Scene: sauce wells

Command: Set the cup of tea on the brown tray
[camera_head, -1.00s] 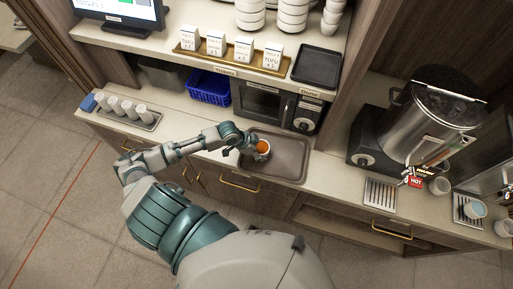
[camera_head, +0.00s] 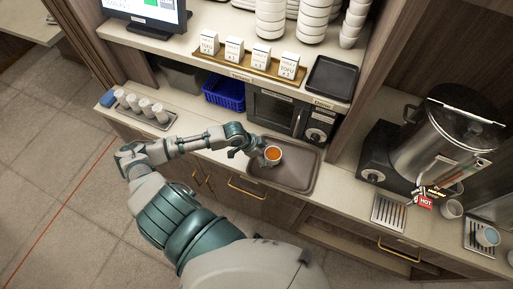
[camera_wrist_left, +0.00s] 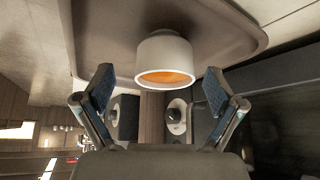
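The cup of tea (camera_head: 273,154), white with orange-brown tea, stands upright on the brown tray (camera_head: 297,184), towards its back left part. In the left wrist view the cup (camera_wrist_left: 165,52) shows upside down against the tray surface (camera_wrist_left: 225,35). My left gripper (camera_head: 259,153) is just left of the cup. In the wrist view its two fingers (camera_wrist_left: 160,92) are spread wide with a gap between them, and the cup is beyond the fingertips, not clamped. My right gripper is not in view.
Behind the tray are a microwave (camera_head: 275,110) and a blue basket (camera_head: 224,93). A black tray (camera_head: 332,77) lies on the shelf above. A metal urn (camera_head: 440,140) stands right. A rack of upturned cups (camera_head: 147,111) is at left.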

